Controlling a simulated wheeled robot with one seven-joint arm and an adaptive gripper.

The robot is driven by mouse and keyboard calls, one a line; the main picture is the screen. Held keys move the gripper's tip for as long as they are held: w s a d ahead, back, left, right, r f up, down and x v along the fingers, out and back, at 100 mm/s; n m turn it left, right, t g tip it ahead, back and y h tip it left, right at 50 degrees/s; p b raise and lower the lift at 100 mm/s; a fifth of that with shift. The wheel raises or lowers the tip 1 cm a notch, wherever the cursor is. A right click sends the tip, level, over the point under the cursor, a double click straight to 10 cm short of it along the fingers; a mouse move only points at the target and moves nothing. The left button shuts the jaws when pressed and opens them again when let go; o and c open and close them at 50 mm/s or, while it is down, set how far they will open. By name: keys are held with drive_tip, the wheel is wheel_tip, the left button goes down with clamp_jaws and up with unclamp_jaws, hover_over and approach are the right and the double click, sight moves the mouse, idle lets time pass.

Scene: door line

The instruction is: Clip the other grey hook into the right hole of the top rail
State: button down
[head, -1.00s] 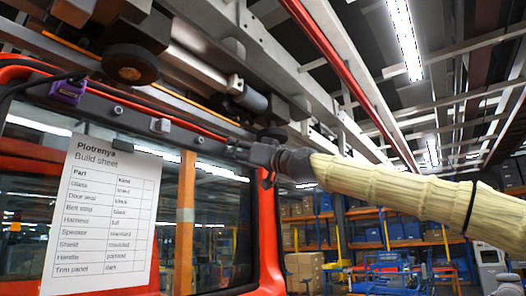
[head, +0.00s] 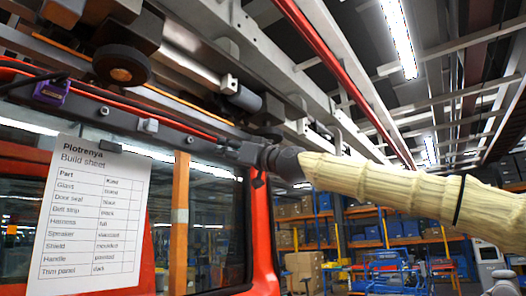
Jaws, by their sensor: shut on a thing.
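The top rail (head: 125,117) is a dark grey bar running along the top of the red door, sloping down to the right, with several light fittings on it. My gripper (head: 242,153) is at the rail's right end, close to its face. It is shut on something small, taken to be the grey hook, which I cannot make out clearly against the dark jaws. The right hole is hidden behind my gripper or too small to tell. Whether the hook touches the rail cannot be told.
A purple clip (head: 51,92) sits at the rail's left end beside a black cable. A build sheet (head: 92,212) hangs over the door window. A dark roller (head: 122,66) and overhead beams are close above the rail. Shelving (head: 400,228) stands far behind.

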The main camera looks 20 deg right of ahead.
drive_tip(key=shift+w+d+r, duration=0.1)
drive_tip(key=shift+d+r, duration=0.1)
drive_tip(key=shift+r, duration=0.05)
